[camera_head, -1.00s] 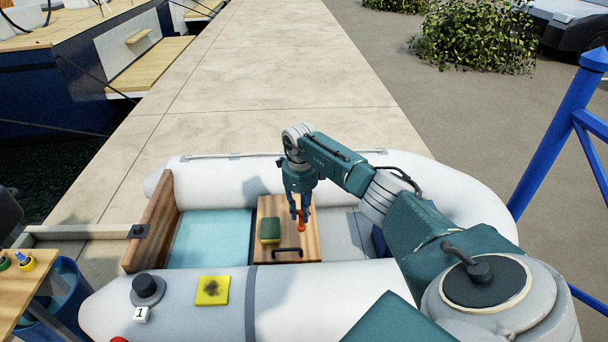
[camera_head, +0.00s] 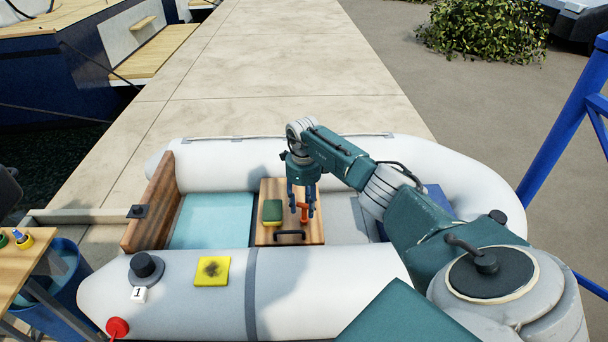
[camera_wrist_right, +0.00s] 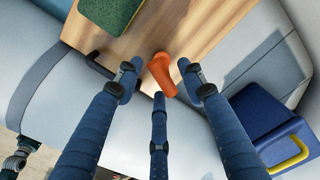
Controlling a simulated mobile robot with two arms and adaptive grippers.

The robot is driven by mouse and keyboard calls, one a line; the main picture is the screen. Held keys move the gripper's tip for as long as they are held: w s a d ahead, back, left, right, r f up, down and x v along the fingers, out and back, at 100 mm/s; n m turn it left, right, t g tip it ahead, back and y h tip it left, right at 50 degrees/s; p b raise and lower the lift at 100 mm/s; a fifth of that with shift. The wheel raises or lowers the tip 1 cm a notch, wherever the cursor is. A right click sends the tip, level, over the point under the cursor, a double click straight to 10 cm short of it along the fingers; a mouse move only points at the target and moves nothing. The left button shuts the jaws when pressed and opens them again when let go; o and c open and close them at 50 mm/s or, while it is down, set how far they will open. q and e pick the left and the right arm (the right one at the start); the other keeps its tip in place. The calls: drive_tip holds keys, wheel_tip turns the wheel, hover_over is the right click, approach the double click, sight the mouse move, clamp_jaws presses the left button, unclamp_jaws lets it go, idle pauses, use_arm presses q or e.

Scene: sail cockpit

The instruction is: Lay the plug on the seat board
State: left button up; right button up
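The orange plug (camera_head: 303,212) is on the wooden seat board (camera_head: 266,190) in the dinghy, right of the sponge. In the right wrist view the plug (camera_wrist_right: 161,76) lies between the spread fingertips, with its narrower end pointing down-right. My right gripper (camera_head: 302,208) is over the board with its fingers apart. In the wrist view its fingers (camera_wrist_right: 158,84) show small gaps around the plug, and the plug seems to rest on the board (camera_wrist_right: 190,30). My left gripper is out of view.
A green and yellow sponge (camera_head: 272,212) lies on the board, and a black handle (camera_head: 289,235) is at its near edge. A blue box with a yellow handle (camera_wrist_right: 272,125) is to the right. The near white tube (camera_head: 320,285) carries a yellow patch (camera_head: 212,271).

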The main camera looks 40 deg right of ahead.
drive_tip(key=shift+r, duration=0.15)
drive_tip(key=shift+r+p, duration=0.3)
drive_tip(key=shift+p, duration=0.1)
wheel_tip(320, 180, up, 12)
drive_tip(key=b, duration=0.1)
drive_tip(key=shift+f+b, duration=0.15)
drive_tip(key=shift+b, duration=0.15)
drive_tip(key=shift+a, duration=0.1)
